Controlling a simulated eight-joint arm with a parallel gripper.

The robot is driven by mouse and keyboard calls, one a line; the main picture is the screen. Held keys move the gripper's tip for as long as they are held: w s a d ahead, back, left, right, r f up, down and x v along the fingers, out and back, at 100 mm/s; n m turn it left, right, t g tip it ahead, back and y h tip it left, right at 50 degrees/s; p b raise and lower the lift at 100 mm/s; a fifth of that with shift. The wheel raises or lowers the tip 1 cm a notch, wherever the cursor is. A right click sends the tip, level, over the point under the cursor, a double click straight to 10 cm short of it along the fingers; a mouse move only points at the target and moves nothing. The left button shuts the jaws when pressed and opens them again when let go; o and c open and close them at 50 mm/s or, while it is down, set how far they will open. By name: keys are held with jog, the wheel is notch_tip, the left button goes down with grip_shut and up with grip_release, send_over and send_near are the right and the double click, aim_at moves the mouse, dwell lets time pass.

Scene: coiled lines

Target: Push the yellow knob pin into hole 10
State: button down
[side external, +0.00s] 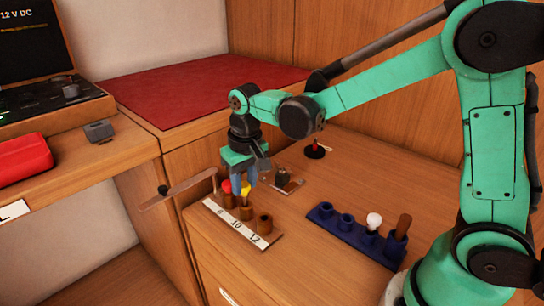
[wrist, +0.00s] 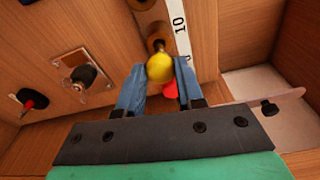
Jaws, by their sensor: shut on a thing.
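The yellow knob pin (side external: 245,188) is between the blue fingertips of my gripper (side external: 244,182), just above the middle brown socket, hole 10 (side external: 246,212). In the wrist view the yellow knob (wrist: 160,68) sits between both fingers of my gripper (wrist: 160,80), which are shut on it. A short dark piece of its shaft shows at the socket (wrist: 153,30) beside the label "10". I cannot tell how far the shaft is in the hole. A red knob (side external: 227,186) stands in the neighbouring socket on the white-labelled strip (side external: 224,219), very close to my fingers. Hole 12 (side external: 264,222) is empty.
A wooden lever (side external: 180,191) with a black knob juts out left of the strip. A metal plate with a black switch (side external: 283,178) and a red-topped switch (side external: 315,150) lie behind. A blue rack (side external: 345,232) with a white knob (side external: 374,220) and brown pin stands right.

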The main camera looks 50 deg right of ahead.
jog(key=shift+f, duration=1)
jog(key=shift+f, duration=0.15)
jog(key=c, duration=0.7)
grip_release()
jog(key=shift+o, duration=0.2)
jog(key=o, duration=0.5)
jog(key=shift+r, duration=2.55)
